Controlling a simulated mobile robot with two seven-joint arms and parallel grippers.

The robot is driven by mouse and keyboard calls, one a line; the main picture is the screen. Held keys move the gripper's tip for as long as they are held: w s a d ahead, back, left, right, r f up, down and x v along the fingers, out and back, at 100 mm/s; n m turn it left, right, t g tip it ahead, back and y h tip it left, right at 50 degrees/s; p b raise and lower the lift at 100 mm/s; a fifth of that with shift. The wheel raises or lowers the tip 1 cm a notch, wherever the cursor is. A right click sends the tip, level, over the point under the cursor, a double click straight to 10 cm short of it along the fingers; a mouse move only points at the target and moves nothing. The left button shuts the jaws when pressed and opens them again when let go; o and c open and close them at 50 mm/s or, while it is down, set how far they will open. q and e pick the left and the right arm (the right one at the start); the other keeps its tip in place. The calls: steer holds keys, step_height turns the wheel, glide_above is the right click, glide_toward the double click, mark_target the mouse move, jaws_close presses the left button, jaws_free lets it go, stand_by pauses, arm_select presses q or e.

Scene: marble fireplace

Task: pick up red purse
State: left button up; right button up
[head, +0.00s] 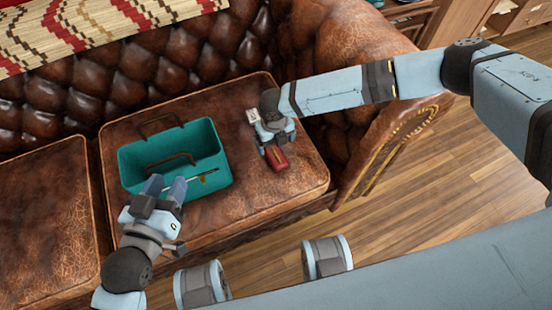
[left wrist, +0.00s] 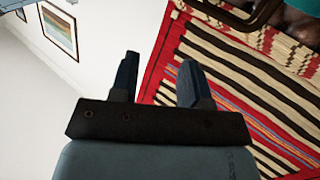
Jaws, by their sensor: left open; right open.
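The small red purse (head: 278,160) lies on the right brown leather seat cushion, to the right of the teal basket. My right gripper (head: 274,142) is open, pointing down just above the purse and covering its far end. I cannot tell whether the fingers touch it. My left gripper (head: 166,186) is open at the near side of the teal basket (head: 135,172), its fingers overlapping the basket's front. In the left wrist view the left gripper's two dark fingers (left wrist: 160,82) are apart, with nothing between them.
The basket has dark handles (head: 172,160) and holds a thin stick-like item (head: 203,175). A small pale item (head: 253,116) shows beside my right gripper. The tufted sofa back (head: 150,62) and curved armrest (head: 385,130) bound the seat. The left cushion (head: 45,215) is clear.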

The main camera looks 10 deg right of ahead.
mark_target(276, 155)
step_height(276, 155, down, 4)
steer(key=shift+b, duration=0.45)
steer(key=f+b, duration=0.1)
steer(key=f, duration=0.1)
steer(key=f+b, duration=0.1)
steer(key=f, duration=0.1)
steer(key=shift+w+d+f, duration=0.2)
steer(key=shift+f, duration=0.2)
arm_select(q)
step_height(276, 155, up, 6)
steer(key=d+t+h, duration=0.2)
steer(key=shift+t, duration=0.4)
arm_select(e)
steer(key=c, duration=1)
